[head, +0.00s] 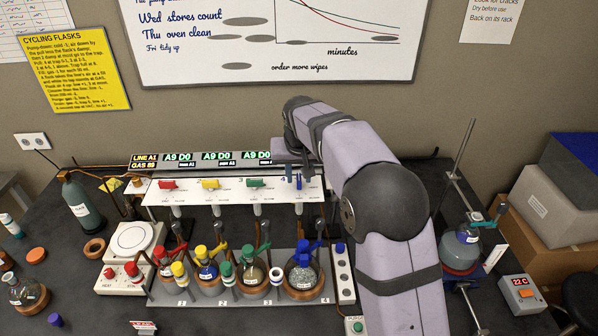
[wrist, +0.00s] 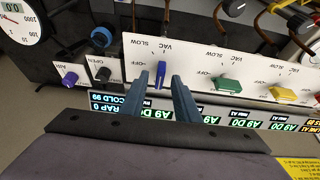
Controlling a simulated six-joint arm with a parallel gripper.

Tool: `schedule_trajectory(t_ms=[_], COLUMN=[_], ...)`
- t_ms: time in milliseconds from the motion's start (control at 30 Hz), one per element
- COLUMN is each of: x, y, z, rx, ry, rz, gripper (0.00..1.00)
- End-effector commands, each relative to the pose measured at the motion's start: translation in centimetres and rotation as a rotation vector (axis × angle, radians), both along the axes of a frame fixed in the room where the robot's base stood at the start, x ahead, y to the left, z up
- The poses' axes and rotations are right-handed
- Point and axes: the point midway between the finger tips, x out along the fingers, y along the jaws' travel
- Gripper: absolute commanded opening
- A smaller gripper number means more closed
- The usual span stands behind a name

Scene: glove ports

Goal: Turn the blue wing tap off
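The blue wing tap (wrist: 161,72) is on the white valve panel, its handle upright, in line with the VAC mark and across the OFF mark. In the head view, the blue tap (head: 299,182) is at the right end of the row, beside my arm. My gripper (wrist: 170,73) is open in the wrist view, its two fingers apart at the panel.
Green (head: 256,184), yellow (head: 210,184) and red (head: 167,185) taps lie sideways along the panel. A lit display strip (head: 216,157) runs behind it. Stoppered flasks, one with a blue stopcock (head: 303,250), stand in front. A purple tap (wrist: 69,79) and black knob (wrist: 103,74) are close by.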

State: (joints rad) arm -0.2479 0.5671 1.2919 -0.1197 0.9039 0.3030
Motion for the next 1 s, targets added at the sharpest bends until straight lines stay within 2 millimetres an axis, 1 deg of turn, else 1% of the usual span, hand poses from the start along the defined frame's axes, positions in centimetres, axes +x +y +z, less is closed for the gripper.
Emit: schedule_trajectory(t_ms=[133,333,367,400,467,500,767,1000], x=[0.13,0.15,0.14,0.14,0.14,0.14,0.14,0.15], y=[-0.03,-0.01,-0.01,-0.01,-0.01,0.00,0.03,0.17], z=[-0.40,-0.46,-0.45,-0.45,-0.44,-0.44,-0.42,-0.42], rx=[0.000,0.000,0.000,0.000,0.000,0.000,0.000,0.000], ry=[0.001,0.000,0.000,0.000,0.000,0.000,0.001,0.002], rz=[0.000,0.000,0.000,0.000,0.000,0.000,-0.009,-0.076], gripper=[0.29,0.29,0.27,0.17,0.03,0.00,0.00,0.00])
